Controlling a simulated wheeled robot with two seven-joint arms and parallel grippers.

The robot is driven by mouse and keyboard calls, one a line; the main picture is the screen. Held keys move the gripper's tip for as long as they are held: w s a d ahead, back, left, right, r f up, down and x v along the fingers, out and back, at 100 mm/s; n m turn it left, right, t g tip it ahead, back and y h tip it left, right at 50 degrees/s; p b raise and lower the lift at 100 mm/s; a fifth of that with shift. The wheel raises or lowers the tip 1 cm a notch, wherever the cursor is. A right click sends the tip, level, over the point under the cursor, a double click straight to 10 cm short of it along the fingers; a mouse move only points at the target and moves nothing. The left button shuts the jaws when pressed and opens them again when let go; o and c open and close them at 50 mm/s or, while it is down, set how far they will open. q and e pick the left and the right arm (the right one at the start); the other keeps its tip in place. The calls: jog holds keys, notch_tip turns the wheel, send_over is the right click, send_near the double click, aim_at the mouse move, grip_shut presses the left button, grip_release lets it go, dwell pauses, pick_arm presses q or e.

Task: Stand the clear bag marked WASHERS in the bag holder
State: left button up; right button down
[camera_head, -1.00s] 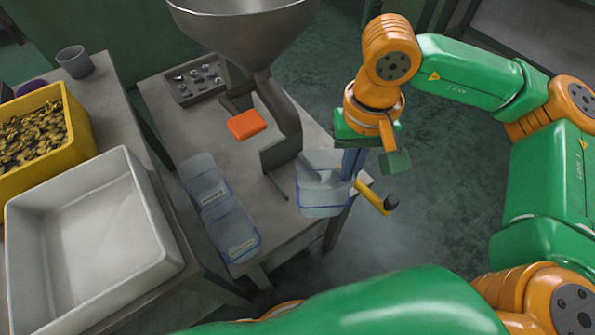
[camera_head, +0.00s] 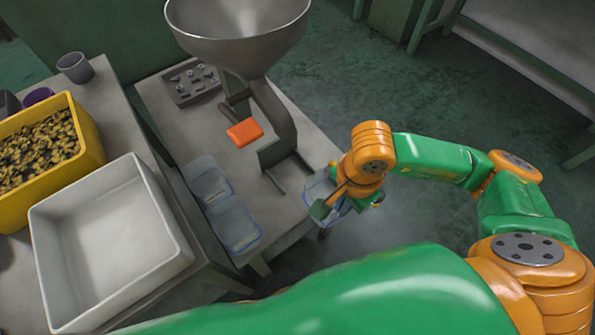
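Two clear, blue-edged bags, one upper (camera_head: 207,181) and one lower (camera_head: 235,226), lie on the grey machine table left of the chute. A third clear bag (camera_head: 316,184) is at the table's right front corner, partly hidden by my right gripper (camera_head: 345,205). My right gripper is over this bag, its dark green fingers apart on either side of the bag's near part. I cannot tell whether they touch it. No label is readable now, so I cannot tell which bag is marked WASHERS. I cannot make out the bag holder clearly. My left gripper is out of view.
A steel hopper (camera_head: 238,35) with a chute (camera_head: 270,115) and an orange block (camera_head: 244,132) stands over the table. A grey tray of parts (camera_head: 192,84) is behind. At left are a white bin (camera_head: 165,255), a yellow bin (camera_head: 92,140) and a grey cup (camera_head: 75,67).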

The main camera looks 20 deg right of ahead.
pick_arm(q)
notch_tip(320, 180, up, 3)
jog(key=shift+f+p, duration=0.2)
jog(key=shift+p, duration=0.65)
pick_arm(e)
jog(key=w+a, duration=0.2)
jog(key=w, duration=0.4)
jog(key=w+a+f, duration=0.1)
jog(key=w+a, duration=0.1)
jog(key=w, duration=0.4)
jog(key=shift+w+a, duration=0.3)
jog(key=shift+f, duration=0.1)
jog(key=shift+f, duration=0.15)
jog(key=c, duration=1.1)
grip_release()
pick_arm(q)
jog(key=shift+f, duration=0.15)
